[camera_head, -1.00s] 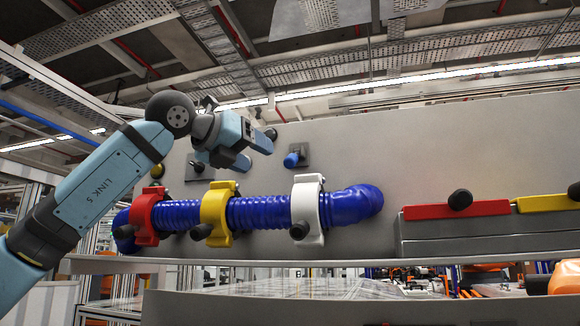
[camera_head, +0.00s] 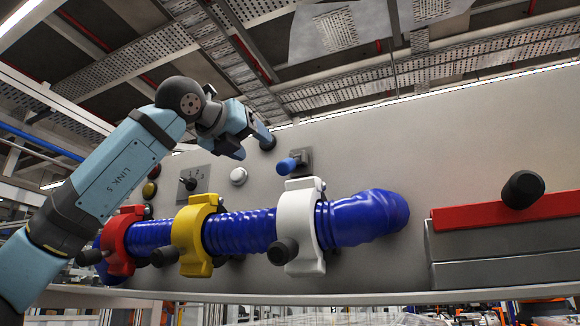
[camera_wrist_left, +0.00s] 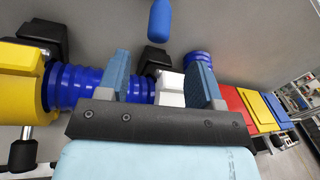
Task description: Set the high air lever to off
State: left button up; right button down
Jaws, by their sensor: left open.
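A blue-handled lever (camera_head: 290,163) sits on a dark square plate on the grey panel, above the blue hose. In the left wrist view its blue handle (camera_wrist_left: 159,20) is at the top centre, ahead of the fingers. My left gripper (camera_head: 254,147) is open and empty, to the left of the lever in the head view, with a gap between them. The left wrist view shows its two blue fingers (camera_wrist_left: 160,75) apart, with the handle beyond them and not between them. No label on the lever can be read. My right gripper is not in view.
Below is the ribbed blue hose (camera_head: 243,232) with red (camera_head: 119,240), yellow (camera_head: 193,237) and white clamps (camera_head: 301,225). A switch plate (camera_head: 193,182) and a white round button (camera_head: 238,177) are to the left. A red-topped box (camera_head: 480,215) is at the right.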

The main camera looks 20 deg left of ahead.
aim_at(286, 165)
pick_arm(q)
jog(key=p+x, duration=0.2)
jog(key=x, duration=0.8)
jog(key=shift+w+d+p, duration=0.15)
jog(key=shift+w+p, duration=0.1)
jog(key=shift+p, duration=0.1)
jog(key=shift+w+d, duration=0.15)
jog(key=shift+w, duration=0.45)
jog(key=shift+w+f, duration=0.1)
jog(key=shift+w, duration=0.25)
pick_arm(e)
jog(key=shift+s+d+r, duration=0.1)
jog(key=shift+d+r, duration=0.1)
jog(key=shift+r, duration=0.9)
